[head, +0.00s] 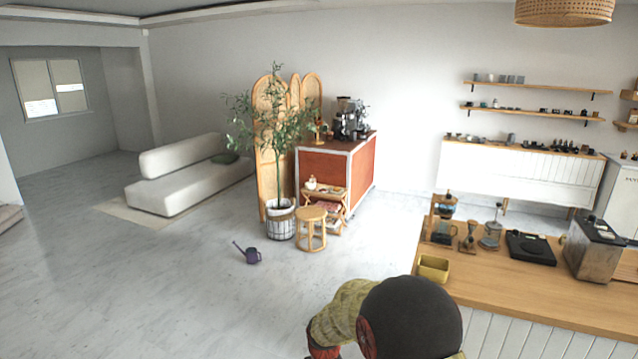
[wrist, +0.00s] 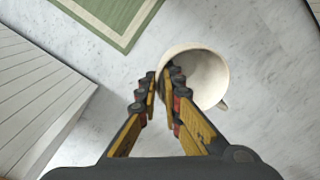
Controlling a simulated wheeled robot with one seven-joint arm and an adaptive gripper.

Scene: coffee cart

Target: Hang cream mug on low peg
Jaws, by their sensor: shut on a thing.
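The cream mug (wrist: 210,78) shows in the wrist view, its open mouth facing the camera and its small handle at the lower right. My gripper (wrist: 162,84) is shut on the mug's left wall, with one finger outside and one inside the rim. The mug is held over a pale marble floor. In the head view my dark, rounded arm link fills the bottom centre; the gripper and mug are hidden there. I cannot make out the low peg in either view.
A wooden counter (head: 530,290) with a yellow box (head: 433,268) and coffee gear is at the right. A green mat (wrist: 112,16) lies below. Open floor is at left.

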